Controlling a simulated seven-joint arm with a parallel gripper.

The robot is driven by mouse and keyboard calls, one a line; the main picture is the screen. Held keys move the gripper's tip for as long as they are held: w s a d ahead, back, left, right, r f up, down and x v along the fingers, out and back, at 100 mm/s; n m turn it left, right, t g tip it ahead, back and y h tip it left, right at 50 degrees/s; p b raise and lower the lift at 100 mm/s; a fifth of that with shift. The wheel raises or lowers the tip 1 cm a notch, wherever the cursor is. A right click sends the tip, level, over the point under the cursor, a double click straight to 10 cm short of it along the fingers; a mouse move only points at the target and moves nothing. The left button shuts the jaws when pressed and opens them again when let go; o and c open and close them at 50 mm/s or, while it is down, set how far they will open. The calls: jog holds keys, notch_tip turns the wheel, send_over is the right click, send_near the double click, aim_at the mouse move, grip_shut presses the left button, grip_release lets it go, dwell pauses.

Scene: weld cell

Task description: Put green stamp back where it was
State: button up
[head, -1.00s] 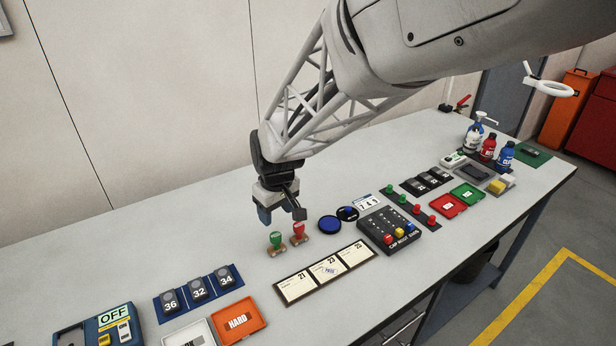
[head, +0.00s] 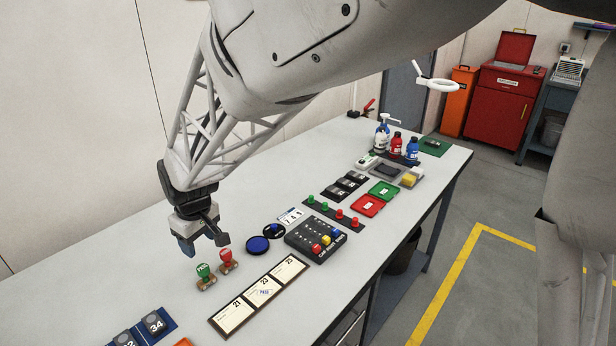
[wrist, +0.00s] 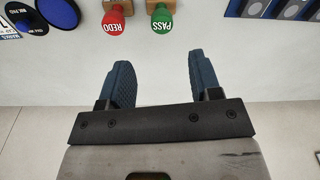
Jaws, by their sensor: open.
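The green stamp (head: 204,271), marked PASS, stands upright on the table in a brown base. It also shows in the wrist view (wrist: 162,20), ahead of my fingers. The red stamp (head: 226,258), marked REDO, stands close beside it and shows left of it in the wrist view (wrist: 113,20). My gripper (head: 203,246) is open and empty, above and behind the two stamps. In the wrist view its two blue fingers (wrist: 164,80) are apart with bare table between them, and neither touches a stamp.
A blue ink pad (head: 258,244) lies right of the stamps. A card strip (head: 262,293) lies in front, and a black cap board (head: 316,238) stands further right. The table behind the stamps is bare.

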jog(key=s+d+r+m, duration=0.2)
jog(key=d+r, duration=0.1)
jog(key=d, duration=0.5)
jog(key=s+d+r+m+t, duration=0.1)
jog(key=s+d+r+m, duration=0.15)
jog(key=d, duration=0.55)
jog(key=s+d+r+m, duration=0.15)
jog(key=d+r, duration=0.25)
jog(key=d, duration=0.4)
jog(key=s+d+r+m+h, duration=0.1)
jog(key=s+d+m, duration=0.4)
jog(key=s+d, duration=1)
jog(key=shift+s+r+t, duration=0.3)
jog(key=shift+s+t, duration=0.1)
jog(key=shift+s, duration=0.05)
